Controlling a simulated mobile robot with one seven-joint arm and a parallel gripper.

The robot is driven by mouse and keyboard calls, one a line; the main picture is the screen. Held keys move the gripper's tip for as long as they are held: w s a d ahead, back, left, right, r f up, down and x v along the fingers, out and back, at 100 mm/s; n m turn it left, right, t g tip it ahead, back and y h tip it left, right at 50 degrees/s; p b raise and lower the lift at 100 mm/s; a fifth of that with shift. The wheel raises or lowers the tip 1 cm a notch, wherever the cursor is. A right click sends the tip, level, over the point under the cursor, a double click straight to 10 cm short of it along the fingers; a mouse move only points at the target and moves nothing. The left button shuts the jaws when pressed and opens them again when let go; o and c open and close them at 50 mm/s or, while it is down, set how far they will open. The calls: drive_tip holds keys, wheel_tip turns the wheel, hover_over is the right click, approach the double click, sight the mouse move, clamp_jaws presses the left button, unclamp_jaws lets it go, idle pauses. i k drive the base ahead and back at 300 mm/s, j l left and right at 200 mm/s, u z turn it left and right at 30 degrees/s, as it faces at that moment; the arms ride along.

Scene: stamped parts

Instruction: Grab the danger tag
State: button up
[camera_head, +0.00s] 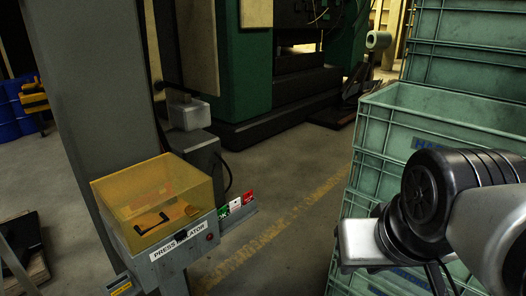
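A small rack (238,214) on the right side of the press operator box holds a row of small upright cards: a green one (224,214), a white one (235,205) and a red one (249,196). Their print is too small to read, so I cannot tell for certain which is the danger tag; the red one at the right end has the most likely colour. My arm comes in from the right edge, well apart from the cards and in front of the crates. No gripper fingers show.
A yellow see-through cover (150,190) sits on the grey box labelled "PRESS OPERATOR" (185,245), beside a thick grey column (90,90). Stacked green crates (440,105) stand at the right. Open floor (290,205) with a worn yellow line lies between.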

sight(235, 205)
drive_tip(key=i+j+u, duration=0.3)
drive_tip(key=i+u, duration=0.2)
drive_tip(key=i, duration=0.25)
drive_tip(key=i+u, duration=0.5)
drive_tip(key=i, duration=0.2)
